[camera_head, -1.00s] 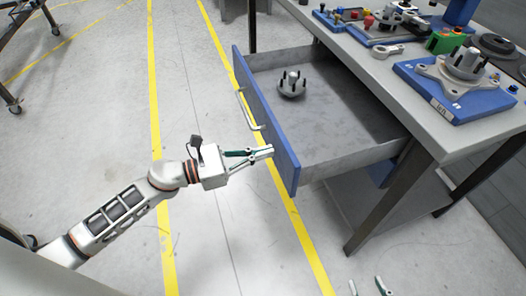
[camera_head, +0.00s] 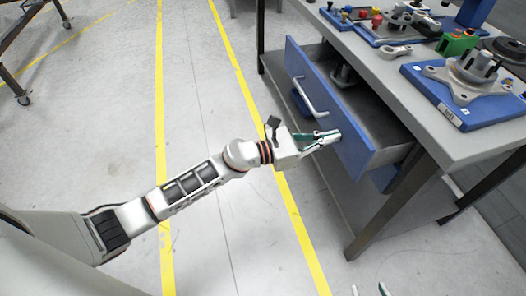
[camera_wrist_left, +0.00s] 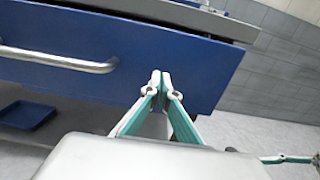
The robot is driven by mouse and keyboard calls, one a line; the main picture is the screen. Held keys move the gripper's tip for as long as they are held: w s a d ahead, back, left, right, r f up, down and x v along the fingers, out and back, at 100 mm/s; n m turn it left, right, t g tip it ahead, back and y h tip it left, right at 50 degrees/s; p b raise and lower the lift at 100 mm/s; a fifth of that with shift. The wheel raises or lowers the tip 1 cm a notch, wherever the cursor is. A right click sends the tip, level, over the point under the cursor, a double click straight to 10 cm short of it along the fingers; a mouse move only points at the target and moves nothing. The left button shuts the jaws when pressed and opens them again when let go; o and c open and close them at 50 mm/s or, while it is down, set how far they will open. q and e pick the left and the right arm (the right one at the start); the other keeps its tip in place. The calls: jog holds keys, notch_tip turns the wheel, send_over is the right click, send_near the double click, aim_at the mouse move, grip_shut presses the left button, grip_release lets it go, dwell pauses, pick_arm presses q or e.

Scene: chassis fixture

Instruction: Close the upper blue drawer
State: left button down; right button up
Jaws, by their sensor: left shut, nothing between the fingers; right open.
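The upper blue drawer (camera_head: 357,146) is partly open under the workbench top, with a silver bar handle (camera_head: 309,97) on its front. A grey part with studs (camera_head: 343,76) lies inside it, partly hidden by the drawer front. My left gripper (camera_head: 335,137) is shut and empty, its fingertips at the drawer front, to the right of the handle. In the left wrist view the closed fingertips (camera_wrist_left: 160,78) are against or very near the blue front (camera_wrist_left: 190,65); exact contact is hard to tell. My right gripper (camera_head: 370,291) shows only its open fingertips at the bottom edge.
The workbench top (camera_head: 400,75) carries a blue fixture with a metal part (camera_head: 463,95), a green block (camera_head: 456,43) and other parts. A bench leg (camera_head: 388,205) stands right of the drawer.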

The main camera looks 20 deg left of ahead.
aim_at(370, 137)
pick_arm(q)
jog(key=x, duration=0.4)
jog(key=b+x, duration=0.1)
jog(key=x, duration=0.3)
jog(key=b+x, duration=0.1)
jog(key=x, duration=0.4)
jog(key=shift+f, duration=0.3)
jog(key=shift+w+d+r+b, duration=0.15)
jog(key=shift+w+d+b, duration=0.3)
jog(key=shift+d, duration=0.15)
jog(key=shift+r, duration=0.15)
pick_arm(e)
jog(key=shift+w+a, duration=0.3)
jog(key=shift+a, duration=0.25)
pick_arm(q)
jog(key=shift+r, duration=0.1)
jog(key=shift+a, duration=0.1)
